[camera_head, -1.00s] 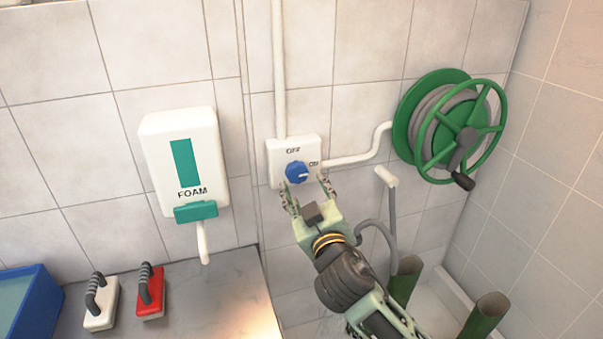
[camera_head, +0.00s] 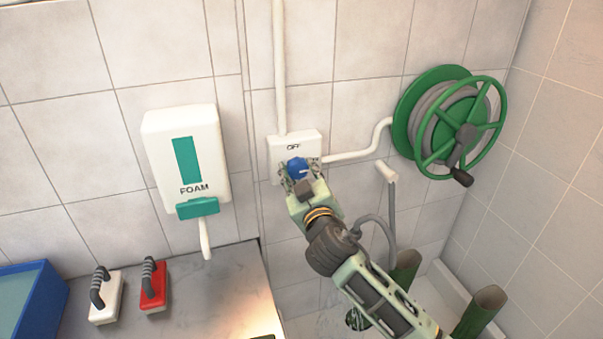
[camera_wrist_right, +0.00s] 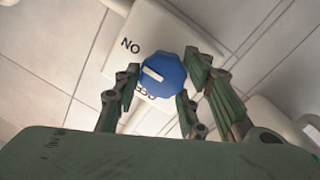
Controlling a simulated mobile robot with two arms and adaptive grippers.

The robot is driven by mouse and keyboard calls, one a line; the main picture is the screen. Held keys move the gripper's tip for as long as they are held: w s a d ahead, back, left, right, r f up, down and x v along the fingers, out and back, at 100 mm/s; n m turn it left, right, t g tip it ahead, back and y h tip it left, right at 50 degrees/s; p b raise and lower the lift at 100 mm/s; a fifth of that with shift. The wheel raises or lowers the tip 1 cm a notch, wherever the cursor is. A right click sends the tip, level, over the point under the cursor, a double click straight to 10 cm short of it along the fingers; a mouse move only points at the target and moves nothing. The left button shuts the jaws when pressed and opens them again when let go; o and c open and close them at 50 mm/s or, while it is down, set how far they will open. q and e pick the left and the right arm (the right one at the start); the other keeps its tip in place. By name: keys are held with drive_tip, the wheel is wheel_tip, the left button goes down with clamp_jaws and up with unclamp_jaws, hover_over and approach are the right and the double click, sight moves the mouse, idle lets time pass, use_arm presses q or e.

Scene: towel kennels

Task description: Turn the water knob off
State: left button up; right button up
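The blue water knob (camera_head: 298,168) sits on a white wall plate (camera_head: 280,150) marked OFF at the top. In the right wrist view the knob (camera_wrist_right: 165,75) has a white mark on the side toward the ON lettering. My right gripper (camera_head: 300,175) is at the knob, its fingers on both sides of it. In the wrist view the fingers (camera_wrist_right: 160,85) look spread around the knob; firm contact cannot be made out. The ON label is hidden by the gripper in the head view. My left gripper is not clearly in view.
A white pipe (camera_head: 358,153) runs from the plate to the green hose reel (camera_head: 447,125). A foam dispenser (camera_head: 187,160) hangs at left above a grey counter (camera_head: 215,290) with a white brush (camera_head: 105,306), a red brush (camera_head: 153,293) and a blue bin (camera_head: 45,310).

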drive_tip(key=c, duration=0.6)
drive_tip(key=shift+o, duration=0.2)
